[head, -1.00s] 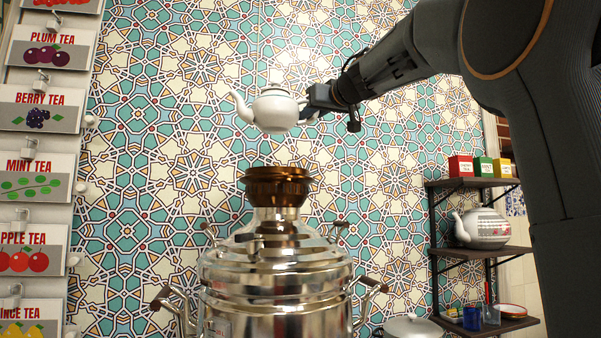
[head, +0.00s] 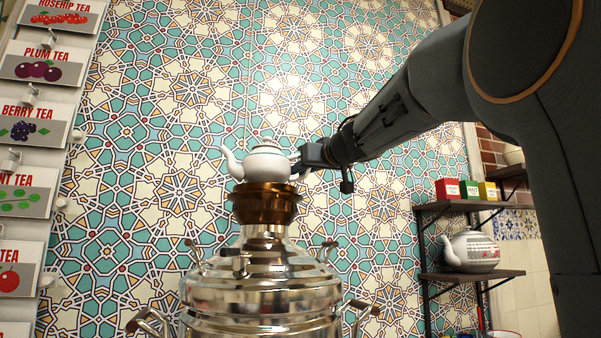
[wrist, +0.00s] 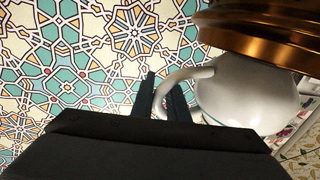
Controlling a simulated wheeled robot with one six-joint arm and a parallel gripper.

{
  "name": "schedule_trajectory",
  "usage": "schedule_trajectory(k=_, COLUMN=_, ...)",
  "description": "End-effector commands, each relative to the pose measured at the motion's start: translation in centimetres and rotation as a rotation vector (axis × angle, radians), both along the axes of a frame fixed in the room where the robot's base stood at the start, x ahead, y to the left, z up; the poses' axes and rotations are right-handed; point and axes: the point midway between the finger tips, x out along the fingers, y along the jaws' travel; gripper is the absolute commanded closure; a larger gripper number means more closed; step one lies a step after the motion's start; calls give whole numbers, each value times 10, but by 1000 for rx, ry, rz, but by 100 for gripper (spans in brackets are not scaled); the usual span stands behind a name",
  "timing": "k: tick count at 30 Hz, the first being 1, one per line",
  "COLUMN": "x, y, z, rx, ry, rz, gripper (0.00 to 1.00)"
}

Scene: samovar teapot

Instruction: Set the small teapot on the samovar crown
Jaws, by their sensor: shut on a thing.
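The small white teapot (head: 266,163) is upright, directly over the brown-copper samovar crown (head: 265,207), with its spout to the left. Its base meets the crown's upper rim in the head view; I cannot tell if it bears on it or hovers just above. The silver samovar (head: 262,292) stands below. My gripper (head: 304,158) comes from the right and is shut on the teapot's handle. In the wrist view the fingers (wrist: 162,98) are at the curved handle, beside the white teapot body (wrist: 245,92), and the crown (wrist: 268,32) shows at the top right.
A tea-label rack (head: 40,120) stands at the left. At the right, wall shelves (head: 472,276) hold a larger patterned teapot (head: 470,251) and small coloured boxes (head: 468,189). The tiled wall is behind; the air left of the teapot is free.

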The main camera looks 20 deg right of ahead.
Motion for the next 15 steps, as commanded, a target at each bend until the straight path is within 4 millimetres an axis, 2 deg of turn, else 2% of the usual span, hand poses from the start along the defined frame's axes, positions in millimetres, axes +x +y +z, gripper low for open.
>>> schedule_trajectory(k=5, x=0, y=0, z=0, rx=1, ry=-2, rz=0, gripper=100)
schedule_trajectory(k=6, x=0, y=0, z=-2, rx=-1, ry=0, rz=0, gripper=83)
schedule_trajectory(k=9, x=0, y=0, z=-1, rx=-1, ry=0, rz=1, gripper=67)
schedule_trajectory(k=15, x=0, y=0, z=-1, rx=-1, ry=0, rz=1, gripper=67)
